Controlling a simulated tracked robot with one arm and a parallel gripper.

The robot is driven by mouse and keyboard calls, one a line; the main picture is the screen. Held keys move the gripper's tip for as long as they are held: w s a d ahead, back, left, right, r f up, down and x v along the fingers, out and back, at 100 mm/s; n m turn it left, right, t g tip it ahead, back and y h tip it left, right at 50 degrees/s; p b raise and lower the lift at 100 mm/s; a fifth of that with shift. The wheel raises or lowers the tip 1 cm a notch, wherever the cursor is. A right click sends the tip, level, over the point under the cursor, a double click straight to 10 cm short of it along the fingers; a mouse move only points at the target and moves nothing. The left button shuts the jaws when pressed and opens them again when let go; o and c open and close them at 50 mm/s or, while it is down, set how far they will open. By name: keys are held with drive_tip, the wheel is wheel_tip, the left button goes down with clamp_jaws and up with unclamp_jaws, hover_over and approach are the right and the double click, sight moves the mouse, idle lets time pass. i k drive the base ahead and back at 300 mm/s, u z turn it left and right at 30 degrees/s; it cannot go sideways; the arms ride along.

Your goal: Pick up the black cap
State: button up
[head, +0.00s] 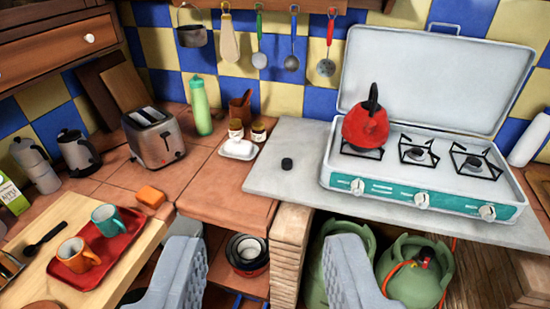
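The black cap (287,163) is a small dark round piece lying on the pale grey slab (262,183), to the left of the stove. My gripper (263,280) shows at the bottom of the head view as two grey ridged fingers spread wide apart. It is open, with nothing between the fingers. The cap lies above and beyond the fingertips in the picture, apart from them.
A white stove (340,184) with a red kettle (369,127) stands right of the cap. A white butter dish (239,149) and small jars (236,129) stand to its left. A red tray (72,285) with two mugs lies at lower left. Gas bottles (412,268) stand below the counter.

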sight(287, 163)
drive_tip(key=z, duration=0.05)
drive_tip(key=i, duration=1.05)
drive_tip(key=z, duration=0.65)
drive_tip(key=i, duration=0.35)
drive_tip(key=z, duration=0.35)
